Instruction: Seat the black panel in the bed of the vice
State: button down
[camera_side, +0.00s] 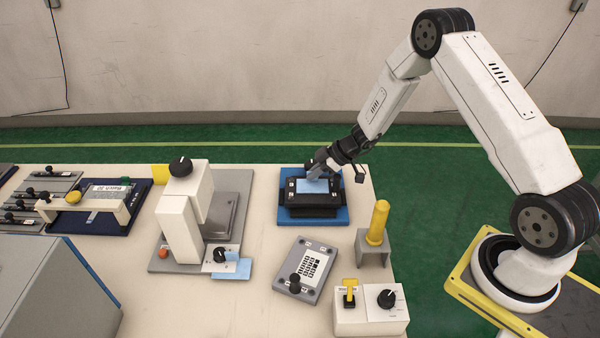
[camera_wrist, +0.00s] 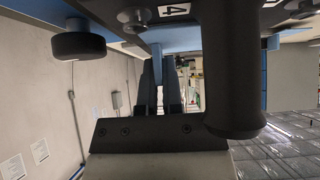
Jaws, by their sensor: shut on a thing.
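The black panel (camera_side: 312,198) shows in the side view as a dark rectangle with a light blue area on top. It is over the blue base (camera_side: 341,217) of what looks like the vice. My gripper (camera_side: 321,172) is above its far part, pointing down and left. In the wrist view the fingers (camera_wrist: 160,85) are shut on a light blue tab (camera_wrist: 157,62), which seems to belong to the panel. The bed is hidden beneath; I cannot tell whether the panel rests flat in it.
A grey keypad plate (camera_side: 285,270) with a black knob lies in front. A yellow-handled tool (camera_side: 378,225) stands in a grey holder at right, behind a white switch box (camera_side: 370,318). A white press (camera_side: 180,225) stands left. Bare table lies between the press and the vice.

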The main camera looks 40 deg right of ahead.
jog(key=shift+f, duration=0.3)
jog(key=c, duration=0.7)
grip_release()
jog(key=shift+d+r, duration=0.1)
jog(key=shift+v, duration=3.8)
